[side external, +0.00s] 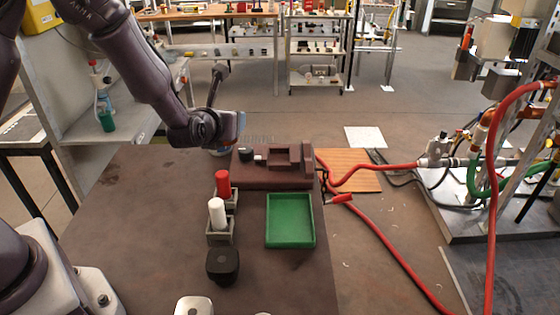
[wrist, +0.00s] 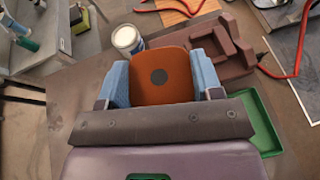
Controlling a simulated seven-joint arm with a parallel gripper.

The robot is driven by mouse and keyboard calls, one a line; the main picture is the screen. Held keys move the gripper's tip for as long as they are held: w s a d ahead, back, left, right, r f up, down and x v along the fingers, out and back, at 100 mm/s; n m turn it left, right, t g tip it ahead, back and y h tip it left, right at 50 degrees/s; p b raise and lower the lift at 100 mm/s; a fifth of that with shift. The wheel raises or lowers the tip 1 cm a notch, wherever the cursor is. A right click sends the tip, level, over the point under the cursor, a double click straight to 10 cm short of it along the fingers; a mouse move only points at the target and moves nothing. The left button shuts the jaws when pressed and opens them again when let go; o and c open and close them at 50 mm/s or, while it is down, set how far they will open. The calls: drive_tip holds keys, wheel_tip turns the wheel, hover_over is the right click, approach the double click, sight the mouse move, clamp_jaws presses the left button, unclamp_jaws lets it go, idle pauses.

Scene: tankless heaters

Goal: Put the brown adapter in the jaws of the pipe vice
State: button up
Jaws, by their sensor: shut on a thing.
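In the wrist view, my gripper (wrist: 160,76) is shut on the brown adapter (wrist: 160,88), an orange-brown block with a dark round spot, between its blue fingers. In the side view my gripper (side external: 230,127) is above the table's far edge, left of the pipe vice; the adapter is not clear there. The dark red-brown pipe vice (side external: 290,181) stands at the table's far right, with a black knob at its left end. In the wrist view the vice (wrist: 232,62) lies ahead and to the right, apart from the adapter. The gripper hides part of it.
A green tray (side external: 290,243) lies in front of the vice. Left of it, red (side external: 222,183) and white (side external: 217,213) cylinders stand in grey holders, with a black piece (side external: 222,265) nearer. A pale can (wrist: 127,39) stands near the gripper. The table's left side is clear.

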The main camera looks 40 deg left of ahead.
drive_tip(key=shift+w+d+m+t+h, duration=0.6)
drive_tip(key=shift+d+m+h, duration=0.3)
drive_tip(key=shift+d, duration=0.05)
drive_tip(key=shift+w+f, duration=0.15)
drive_tip(key=shift+w, duration=0.2)
drive_tip(key=w+f, duration=0.3)
drive_tip(key=w, duration=0.1)
drive_tip(key=w+f, duration=0.2)
drive_tip(key=w, duration=0.2)
drive_tip(key=w+a+f, duration=0.1)
drive_tip(key=w+f, duration=0.2)
drive_tip(key=w, duration=0.1)
drive_tip(key=shift+w+f, duration=0.25)
drive_tip(key=shift+f, duration=0.1)
drive_tip(key=shift+w+f, duration=0.2)
drive_tip(key=shift+f, duration=0.8)
drive_tip(key=shift+w+f, duration=0.15)
drive_tip(key=shift+f, duration=0.8)
drive_tip(key=shift+f, duration=0.1)
drive_tip(key=o, duration=1.3)
drive_tip(key=shift+f, duration=0.15)
drive_tip(key=shift+o, duration=0.2)
